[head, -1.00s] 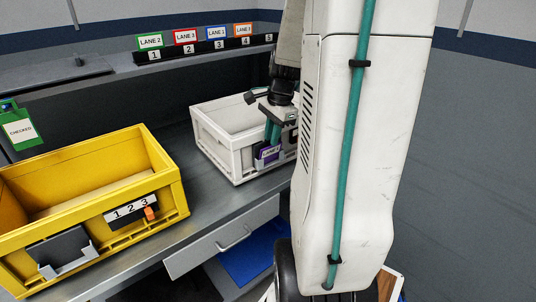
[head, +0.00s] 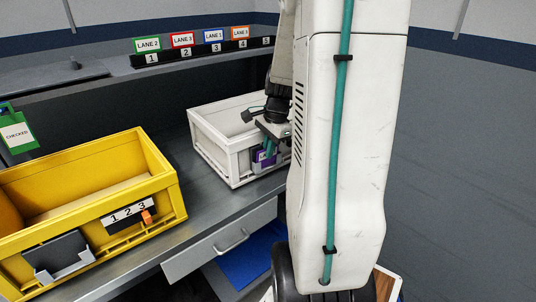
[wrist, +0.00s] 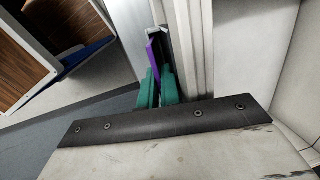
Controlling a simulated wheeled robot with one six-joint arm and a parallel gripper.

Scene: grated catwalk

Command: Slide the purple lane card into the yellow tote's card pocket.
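The purple lane card (head: 262,155) stands in the pocket on the front of the white tote (head: 217,155). My gripper (head: 269,149) is at that pocket, its teal fingers pointing down beside the card. In the wrist view the purple card (wrist: 153,58) shows edge-on, with one teal finger of my gripper (wrist: 158,88) on each side. The gap is very narrow, and I cannot tell whether both fingers press on the card. The yellow tote (head: 95,170) is at the left. Its grey card pocket (head: 63,272) is low on the front and holds a dark panel.
A 1 2 3 strip (head: 127,212) with an orange marker (head: 147,217) is on the yellow tote's front. Coloured lane cards stand in a black numbered rack (head: 200,50) behind. A green CHECKED tag (head: 16,134) hangs at left. Bare bench (head: 200,205) lies between the totes.

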